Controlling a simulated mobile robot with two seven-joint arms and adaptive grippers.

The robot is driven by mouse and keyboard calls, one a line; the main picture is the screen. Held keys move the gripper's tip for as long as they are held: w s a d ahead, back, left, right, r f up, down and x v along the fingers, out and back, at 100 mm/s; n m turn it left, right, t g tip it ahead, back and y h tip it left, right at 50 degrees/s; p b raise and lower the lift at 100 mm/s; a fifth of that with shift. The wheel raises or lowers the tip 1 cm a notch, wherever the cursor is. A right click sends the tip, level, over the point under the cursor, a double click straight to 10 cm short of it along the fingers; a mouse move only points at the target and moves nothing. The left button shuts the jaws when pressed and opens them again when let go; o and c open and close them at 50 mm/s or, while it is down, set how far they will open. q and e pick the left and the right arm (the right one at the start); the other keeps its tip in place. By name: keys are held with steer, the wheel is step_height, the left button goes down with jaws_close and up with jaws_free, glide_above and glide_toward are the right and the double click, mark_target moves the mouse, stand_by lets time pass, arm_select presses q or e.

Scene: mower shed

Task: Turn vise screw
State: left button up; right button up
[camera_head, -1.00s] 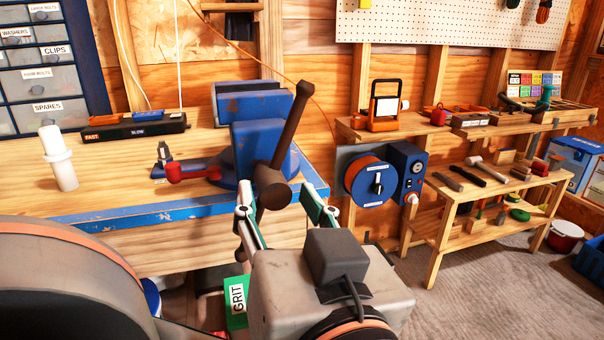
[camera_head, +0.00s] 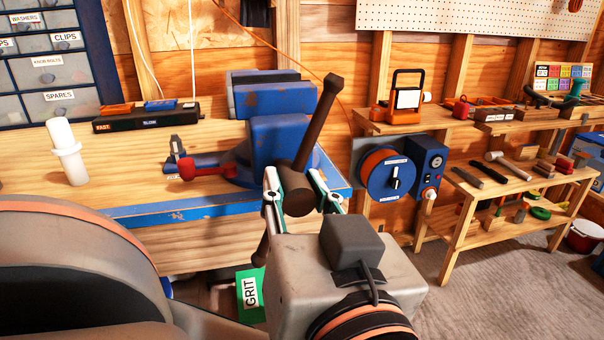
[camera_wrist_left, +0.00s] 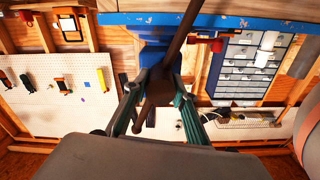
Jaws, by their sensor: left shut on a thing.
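The blue bench vise (camera_head: 275,140) is mounted at the right end of the workbench. Its dark brown screw head (camera_head: 298,199) faces me, with a long bar handle (camera_head: 318,122) through it, tilted with its upper end to the right. My left gripper (camera_head: 295,188) has its fingers on both sides of the screw head, shut on it. In the left wrist view the fingers (camera_wrist_left: 158,100) flank the brown screw head (camera_wrist_left: 158,88), and the bar runs up from it. The bar's lower part is partly hidden behind the gripper. My right gripper is not in view.
The wooden workbench (camera_head: 120,190) has a blue front edge. A white bottle-like part (camera_head: 67,152), a black tray (camera_head: 145,120) and a red-handled tool (camera_head: 205,172) lie left of the vise. A reel box (camera_head: 392,174) and a shelf (camera_head: 470,195) stand to the right.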

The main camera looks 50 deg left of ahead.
arm_select(q)
steer(key=shift+n, duration=0.3)
steer(key=shift+n, duration=3.1)
steer(key=o, duration=1.1)
steer(key=shift+a, duration=0.1)
steer(key=shift+c, duration=0.2)
